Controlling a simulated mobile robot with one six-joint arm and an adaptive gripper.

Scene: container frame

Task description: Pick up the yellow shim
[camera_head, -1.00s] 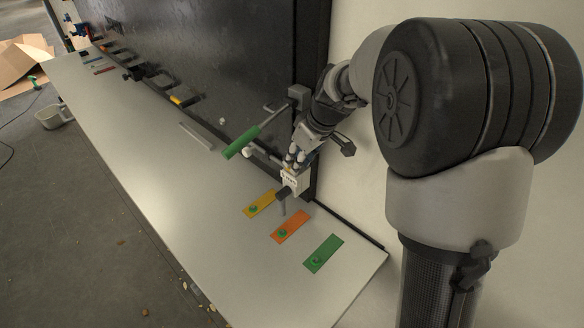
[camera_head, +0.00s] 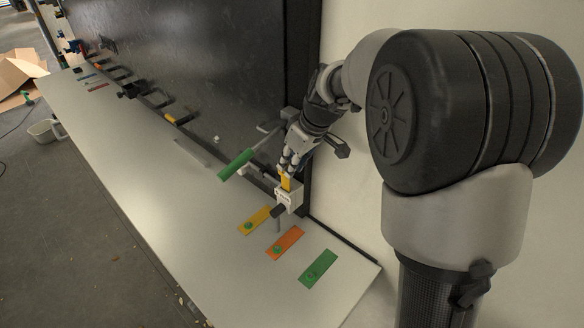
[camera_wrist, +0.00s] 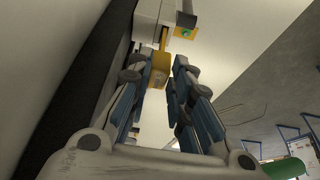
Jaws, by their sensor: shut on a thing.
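The yellow shim (camera_head: 286,182) stands above a white block (camera_head: 289,200) at the wall-side edge of the table. My gripper (camera_head: 289,163) is shut on the shim's upper end. In the wrist view the shim (camera_wrist: 161,66) shows between my blue-padded fingertips (camera_wrist: 162,76). Its thin lower part runs to the white block (camera_wrist: 155,14). I cannot tell whether its lower end is still inside the block.
Yellow (camera_head: 254,221), orange (camera_head: 285,243) and green (camera_head: 318,268) plates lie on the white table (camera_head: 150,180). A green-handled clamp (camera_head: 237,164) is close to the left of my gripper. The dark wall panel (camera_head: 200,70) stands behind. The table's front left is clear.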

